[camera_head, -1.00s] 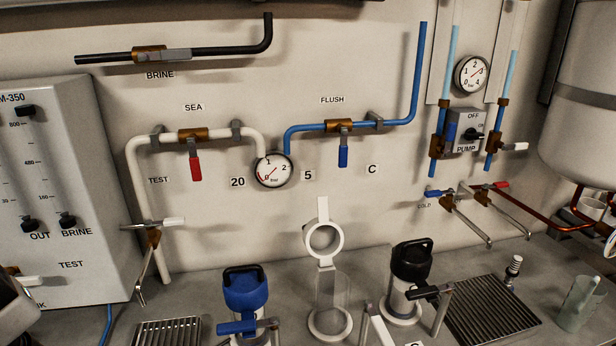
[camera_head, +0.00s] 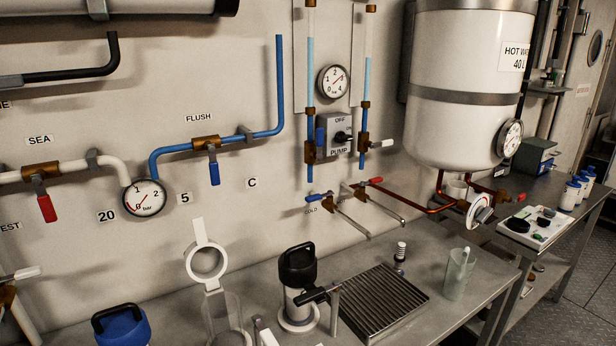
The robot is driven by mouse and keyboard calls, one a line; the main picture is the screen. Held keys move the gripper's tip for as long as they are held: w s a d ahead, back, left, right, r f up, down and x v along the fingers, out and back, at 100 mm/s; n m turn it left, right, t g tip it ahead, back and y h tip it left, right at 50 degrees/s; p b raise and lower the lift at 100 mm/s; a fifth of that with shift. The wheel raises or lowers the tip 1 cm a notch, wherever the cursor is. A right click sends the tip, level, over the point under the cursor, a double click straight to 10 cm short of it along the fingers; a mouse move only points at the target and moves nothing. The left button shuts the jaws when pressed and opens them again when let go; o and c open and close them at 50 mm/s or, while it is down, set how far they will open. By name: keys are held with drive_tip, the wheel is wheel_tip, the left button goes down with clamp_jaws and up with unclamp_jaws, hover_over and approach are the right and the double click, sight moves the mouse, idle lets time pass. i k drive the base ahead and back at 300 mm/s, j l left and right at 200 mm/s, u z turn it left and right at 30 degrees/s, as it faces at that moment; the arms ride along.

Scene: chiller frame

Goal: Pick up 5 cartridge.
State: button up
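A label "5" (camera_head: 184,198) is on the wall above an open clear housing (camera_head: 222,318), between labels "20" (camera_head: 106,216) and "C" (camera_head: 252,183). The housing has a raised white ring (camera_head: 190,262) and looks empty, though its lower part is cut off. To its left is a housing with a blue lid (camera_head: 122,328). To its right is a housing with a black lid (camera_head: 297,268), which looks shut. I cannot make out any loose cartridge marked 5. My gripper is not in view.
A slatted drain grate (camera_head: 385,300), a small ribbed fitting (camera_head: 400,256) and a clear beaker (camera_head: 457,280) are on the counter. Beyond a gap, another bench holds a white tray (camera_head: 522,239) of dark parts and white jars with blue lids (camera_head: 570,195). Floor (camera_head: 565,325) shows at lower right.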

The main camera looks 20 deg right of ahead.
sight(571, 191)
drive_tip(key=l+u, duration=0.1)
drive_tip(key=l, duration=1.95)
drive_tip(key=l+u, duration=0.15)
drive_tip(key=l, duration=1.9)
drive_tip(key=l+u, duration=0.1)
drive_tip(key=l, duration=2)
drive_tip(key=k+l, duration=0.1)
drive_tip(key=l, duration=0.3)
drive_tip(key=k+l, duration=0.1)
drive_tip(key=l, duration=0.3)
drive_tip(key=k+l+u, duration=0.1)
drive_tip(key=l, duration=0.25)
drive_tip(key=k+l, duration=0.15)
drive_tip(key=l, duration=0.25)
drive_tip(key=k+l, duration=0.1)
drive_tip(key=l, duration=0.3)
